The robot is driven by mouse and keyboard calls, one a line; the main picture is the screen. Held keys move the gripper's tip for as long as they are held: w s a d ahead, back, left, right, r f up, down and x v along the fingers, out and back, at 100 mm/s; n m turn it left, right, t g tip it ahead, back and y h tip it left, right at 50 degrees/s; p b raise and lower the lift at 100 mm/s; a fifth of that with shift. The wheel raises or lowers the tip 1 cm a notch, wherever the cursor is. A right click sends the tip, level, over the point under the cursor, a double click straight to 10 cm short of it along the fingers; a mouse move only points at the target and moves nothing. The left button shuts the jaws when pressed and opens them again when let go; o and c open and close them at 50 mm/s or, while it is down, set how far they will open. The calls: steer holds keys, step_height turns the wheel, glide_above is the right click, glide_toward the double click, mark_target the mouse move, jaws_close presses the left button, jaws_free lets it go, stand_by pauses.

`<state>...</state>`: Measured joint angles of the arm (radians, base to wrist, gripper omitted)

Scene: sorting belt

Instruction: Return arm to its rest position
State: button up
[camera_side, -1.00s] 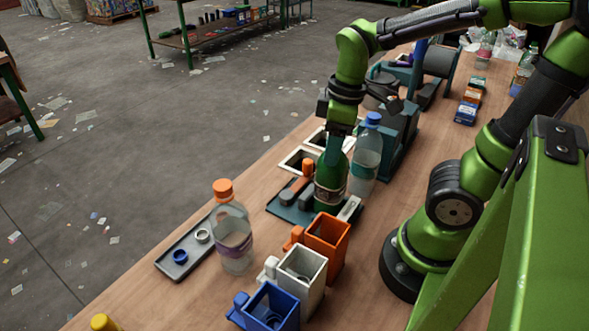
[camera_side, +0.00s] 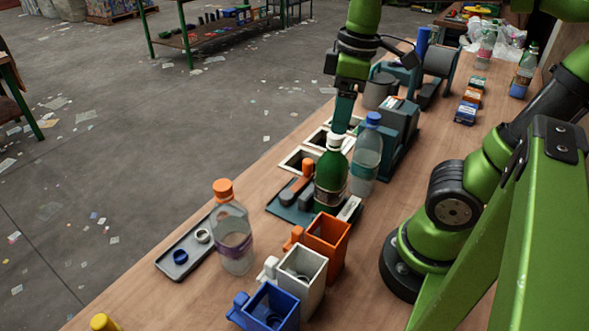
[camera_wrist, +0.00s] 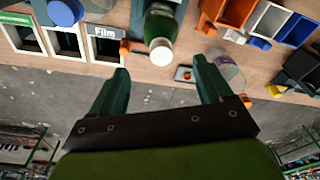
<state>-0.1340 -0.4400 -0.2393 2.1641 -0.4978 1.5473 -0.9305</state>
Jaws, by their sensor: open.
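My gripper (camera_side: 343,112) is open and empty, above and slightly beyond the green bottle (camera_side: 331,175). In the wrist view my two fingers (camera_wrist: 160,82) stand wide apart with nothing between them. The green bottle stands upright with a white cap on a dark fixture (camera_side: 284,212); it also shows in the wrist view (camera_wrist: 160,27), ahead of the fingers.
A clear bottle with a blue cap (camera_side: 366,157) stands close beside the green one. A clear bottle with an orange cap (camera_side: 232,238) stands by a grey tray (camera_side: 172,272). Orange (camera_side: 340,237), white (camera_side: 313,286) and blue (camera_side: 287,317) bins line the front. Framed openings lie behind.

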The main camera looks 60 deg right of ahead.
mark_target(334, 145)
step_height(334, 145, up, 9)
steer(key=s, duration=0.1)
steer(key=shift+d+f, duration=0.2)
steer(key=shift+d, duration=0.05)
steer(key=shift+f, duration=0.1)
steer(key=f, duration=0.5)
steer(key=w+f, duration=0.1)
steer(key=f, duration=0.5)
steer(key=w+a+f, duration=0.1)
steer(key=f, duration=0.4)
steer(key=shift+f, duration=0.3)
steer(key=shift+r, duration=0.15)
step_height(334, 145, up, 16)
steer(key=s+d, duration=0.1)
steer(key=s, duration=0.1)
steer(key=f, duration=0.5)
steer(key=w+f, duration=0.1)
steer(key=f, duration=0.5)
steer(key=a+f, duration=0.1)
steer(key=f, duration=0.4)
steer(key=shift+w+f, duration=0.2)
steer(key=shift+w, duration=0.2)
step_height(334, 145, up, 16)
steer(key=shift+r, duration=0.2)
